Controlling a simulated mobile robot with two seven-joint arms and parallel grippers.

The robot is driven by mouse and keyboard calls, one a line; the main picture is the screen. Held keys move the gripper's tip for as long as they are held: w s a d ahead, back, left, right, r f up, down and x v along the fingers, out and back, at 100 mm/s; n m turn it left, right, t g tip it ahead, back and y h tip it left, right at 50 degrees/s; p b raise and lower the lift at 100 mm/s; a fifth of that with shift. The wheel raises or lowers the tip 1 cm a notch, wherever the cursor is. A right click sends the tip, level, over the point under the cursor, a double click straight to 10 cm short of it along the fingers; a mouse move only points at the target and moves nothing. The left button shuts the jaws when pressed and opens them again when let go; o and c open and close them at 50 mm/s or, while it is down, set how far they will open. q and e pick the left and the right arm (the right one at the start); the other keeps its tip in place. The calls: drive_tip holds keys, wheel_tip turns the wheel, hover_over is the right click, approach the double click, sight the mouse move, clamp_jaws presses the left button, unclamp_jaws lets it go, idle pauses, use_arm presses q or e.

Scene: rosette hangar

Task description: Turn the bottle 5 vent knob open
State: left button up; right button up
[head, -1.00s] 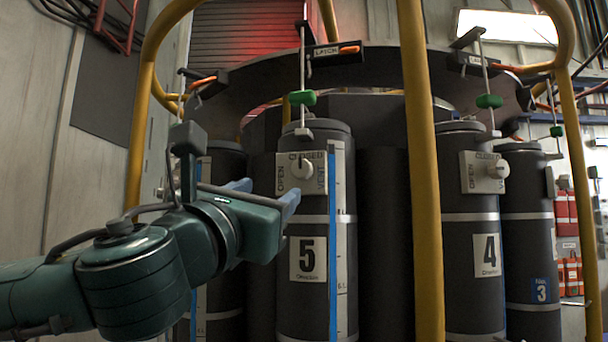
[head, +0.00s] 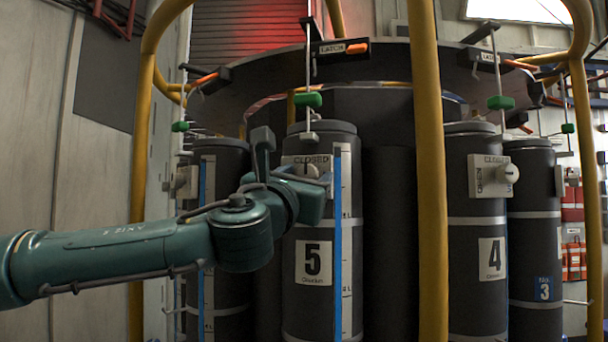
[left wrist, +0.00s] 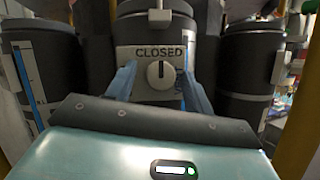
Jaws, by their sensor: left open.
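Bottle 5 (head: 312,232) is a dark upright cylinder with a white "5" label in the head view. Its vent knob (head: 308,171) is pale and round on a white plate (head: 320,161), partly hidden behind my left gripper (head: 318,183). In the left wrist view the knob (left wrist: 159,74) sits below the word CLOSED, its dark mark upright and pointing at that word. My left gripper (left wrist: 159,82) is open, with one blue-grey finger on each side of the knob. Gaps show between fingers and knob; I cannot tell the exact depth. My right gripper is not in view.
A yellow post (head: 428,170) stands between bottle 5 and bottle 4 (head: 487,220), with another yellow post (head: 143,150) at left. A green-handled rod (head: 308,99) hangs above bottle 5 from the dark ring with an orange latch (head: 357,48). Bottle 3 (head: 532,230) stands farther right.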

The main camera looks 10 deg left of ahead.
use_arm(q)
drive_tip(key=shift+c, duration=0.4)
drive_tip(key=c, duration=0.9)
drive_tip(key=shift+f+n+y+b, duration=0.1)
drive_tip(key=shift+n+y+b, duration=0.3)
drive_tip(key=shift+n, duration=0.1)
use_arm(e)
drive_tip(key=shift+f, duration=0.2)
use_arm(q)
drive_tip(key=shift+d+r+n+g+y+b, duration=0.15)
drive_tip(key=shift+n+g+y+b, duration=0.95)
drive_tip(key=shift+n, duration=2.4)
drive_tip(key=shift+d+r+n+g+y+b, duration=0.1)
drive_tip(key=shift+n+y+b, duration=0.5)
drive_tip(key=shift+n+y, duration=2.1)
drive_tip(key=shift+d+r+n+g+y+b, duration=0.15)
drive_tip(key=shift+n+g+y+b, duration=0.6)
drive_tip(key=shift+n, duration=3.55)
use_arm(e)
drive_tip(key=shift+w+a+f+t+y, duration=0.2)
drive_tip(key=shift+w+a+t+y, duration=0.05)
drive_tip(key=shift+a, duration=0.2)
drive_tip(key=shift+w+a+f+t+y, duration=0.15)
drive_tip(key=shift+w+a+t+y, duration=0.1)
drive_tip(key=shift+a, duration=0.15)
use_arm(q)
drive_tip(key=shift+f, duration=0.1)
